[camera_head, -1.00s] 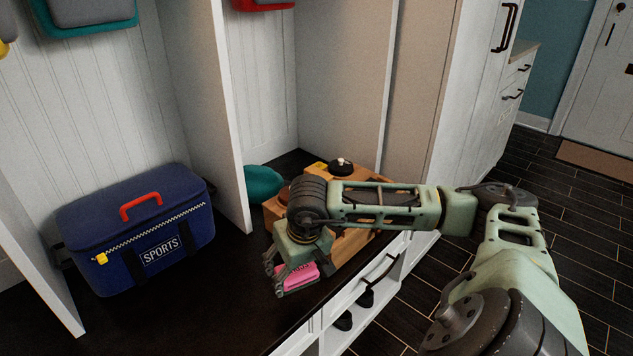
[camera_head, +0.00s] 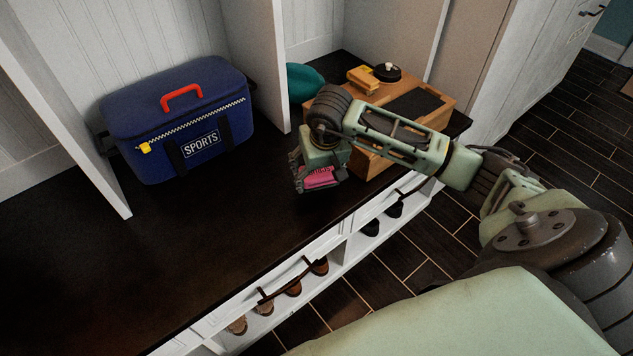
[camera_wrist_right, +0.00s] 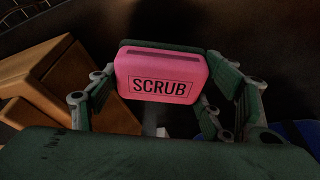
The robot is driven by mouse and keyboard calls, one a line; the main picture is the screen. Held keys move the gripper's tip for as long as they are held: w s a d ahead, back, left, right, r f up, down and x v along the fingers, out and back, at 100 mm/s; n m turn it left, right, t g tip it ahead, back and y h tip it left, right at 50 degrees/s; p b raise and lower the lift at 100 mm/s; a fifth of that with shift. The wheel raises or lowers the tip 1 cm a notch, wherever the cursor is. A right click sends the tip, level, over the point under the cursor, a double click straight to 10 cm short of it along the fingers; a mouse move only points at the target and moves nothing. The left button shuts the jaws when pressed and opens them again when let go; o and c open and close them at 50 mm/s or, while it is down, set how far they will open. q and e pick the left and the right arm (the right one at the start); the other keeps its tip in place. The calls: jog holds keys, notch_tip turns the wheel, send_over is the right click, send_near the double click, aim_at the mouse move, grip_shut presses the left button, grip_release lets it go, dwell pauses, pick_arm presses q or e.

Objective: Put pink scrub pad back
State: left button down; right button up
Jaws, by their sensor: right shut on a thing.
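The pink scrub pad (camera_head: 320,178) is held in my right gripper (camera_head: 318,182), above the dark bench top, just in front of a wooden box. In the right wrist view the pad (camera_wrist_right: 162,76) shows its pink face with the word SCRUB, and a dark green layer behind it. The fingers of my right gripper (camera_wrist_right: 165,100) stand on both sides of the pad and are shut on it. My left gripper is not in any view.
The wooden box (camera_head: 440,110) carries a yellow item (camera_head: 362,80) and a round black item (camera_head: 387,72). A blue SPORTS bag (camera_head: 180,120) stands at the left. The dark bench top (camera_head: 150,250) is clear in front. Shoes (camera_head: 292,287) sit in cubbies below.

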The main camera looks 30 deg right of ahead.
aim_at(316, 182)
jog(key=shift+w+a+f, duration=0.25)
jog(key=shift+w+f, duration=0.05)
jog(key=shift+f, duration=0.1)
jog(key=shift+f+b, duration=0.4)
jog(key=shift+f, duration=1.4)
jog(key=shift+f, duration=0.1)
jog(key=shift+f, duration=0.15)
jog(key=o, duration=1.1)
jog(key=shift+o, duration=0.2)
